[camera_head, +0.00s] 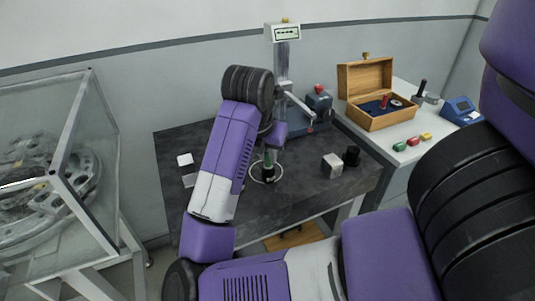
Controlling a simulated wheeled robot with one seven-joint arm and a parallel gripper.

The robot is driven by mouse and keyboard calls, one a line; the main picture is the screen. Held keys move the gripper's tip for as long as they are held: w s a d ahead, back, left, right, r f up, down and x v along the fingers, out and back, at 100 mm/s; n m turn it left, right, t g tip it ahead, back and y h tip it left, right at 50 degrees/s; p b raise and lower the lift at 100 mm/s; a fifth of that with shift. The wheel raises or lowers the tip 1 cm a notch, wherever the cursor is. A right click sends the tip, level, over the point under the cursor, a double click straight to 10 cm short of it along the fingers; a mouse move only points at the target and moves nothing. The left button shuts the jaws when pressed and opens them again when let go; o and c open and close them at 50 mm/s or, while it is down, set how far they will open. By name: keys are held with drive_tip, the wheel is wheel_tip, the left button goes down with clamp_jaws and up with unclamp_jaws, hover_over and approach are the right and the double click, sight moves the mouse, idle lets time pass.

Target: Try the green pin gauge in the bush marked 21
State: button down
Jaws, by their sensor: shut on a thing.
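My gripper (269,150) points down over the dark table, largely hidden by my own wrist and arm. It is shut on the green pin gauge (268,159), a small upright piece with green at its upper part and a dark lower part. The pin's lower end is within or in front of a thin pale ring (252,176) on the table; I cannot tell whether it touches or has entered anything. No number 21 can be read, so I cannot tell which thing is the marked bush.
The dark table (315,194) holds a silver block (332,166), a black cylinder (351,156), white pieces (185,159) and a tall gauge stand (283,65). An open wooden case (366,85) and small coloured blocks (413,141) are on the white table. A glass-sided cabinet (65,160) stands left.

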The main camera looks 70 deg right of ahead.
drive_tip(key=shift+f+b, duration=0.7)
drive_tip(key=shift+b, duration=0.05)
drive_tip(key=shift+r, duration=0.35)
idle(1.6)
drive_tip(key=shift+r+p, duration=0.35)
drive_tip(key=shift+r+p, duration=0.6)
drive_tip(key=shift+r, duration=0.6)
drive_tip(key=shift+r+p, duration=0.95)
drive_tip(key=shift+r, duration=0.95)
